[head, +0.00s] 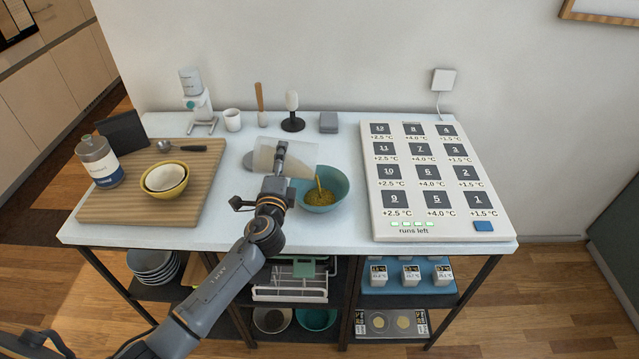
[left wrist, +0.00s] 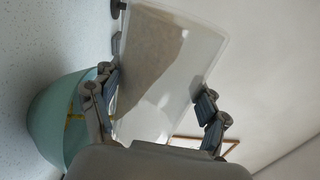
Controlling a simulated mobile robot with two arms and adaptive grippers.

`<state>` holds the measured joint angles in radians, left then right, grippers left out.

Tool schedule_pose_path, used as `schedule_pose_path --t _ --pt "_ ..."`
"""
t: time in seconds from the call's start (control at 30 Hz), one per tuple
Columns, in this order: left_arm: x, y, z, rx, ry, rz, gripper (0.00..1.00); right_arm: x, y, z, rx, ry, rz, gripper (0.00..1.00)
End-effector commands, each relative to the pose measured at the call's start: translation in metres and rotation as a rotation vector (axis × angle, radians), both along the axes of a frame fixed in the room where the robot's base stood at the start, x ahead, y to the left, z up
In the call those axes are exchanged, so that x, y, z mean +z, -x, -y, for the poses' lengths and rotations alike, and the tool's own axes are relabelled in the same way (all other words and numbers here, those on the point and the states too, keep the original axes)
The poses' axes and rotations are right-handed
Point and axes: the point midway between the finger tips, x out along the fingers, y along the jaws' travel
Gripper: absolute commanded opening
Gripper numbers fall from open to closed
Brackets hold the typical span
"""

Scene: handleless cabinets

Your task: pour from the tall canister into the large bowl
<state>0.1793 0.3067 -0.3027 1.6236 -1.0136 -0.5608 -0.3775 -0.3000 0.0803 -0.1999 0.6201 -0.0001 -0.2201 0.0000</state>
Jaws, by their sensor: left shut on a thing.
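The tall canister (head: 302,160) is translucent with pale beige contents. It lies tipped nearly on its side, its right end above the large teal bowl (head: 341,188). A thin yellow stream runs down from that end into the bowl, where yellow-brown grains (head: 318,197) lie. My left gripper (head: 281,158) is shut around the canister. In the left wrist view the canister (left wrist: 155,60) sits between the two fingers (left wrist: 158,105), its contents slanting along one side. The bowl (left wrist: 50,118) shows at the left there, partly hidden by a finger. My right gripper is in neither view.
A wooden board (head: 205,165) at the left holds nested bowls (head: 165,190), a jar (head: 99,165) and a dark spoon. A white panel with numbered tiles (head: 375,225) fills the right side. A mug (head: 232,120) and several small items line the back. The front middle-right edge is clear.

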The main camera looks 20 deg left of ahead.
Motion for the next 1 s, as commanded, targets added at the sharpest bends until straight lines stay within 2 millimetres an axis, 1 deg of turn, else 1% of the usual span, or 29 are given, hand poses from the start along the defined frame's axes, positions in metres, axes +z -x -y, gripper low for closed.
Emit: schedule_pose_path --t 0.03,1.0 --pt "0.0038 -0.0007 0.0003 -0.001 -0.005 0.004 0.12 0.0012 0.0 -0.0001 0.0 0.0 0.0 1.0" --pt "0.0079 -0.0016 0.0037 -0.001 -0.062 -0.01 0.12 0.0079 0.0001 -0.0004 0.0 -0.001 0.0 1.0"
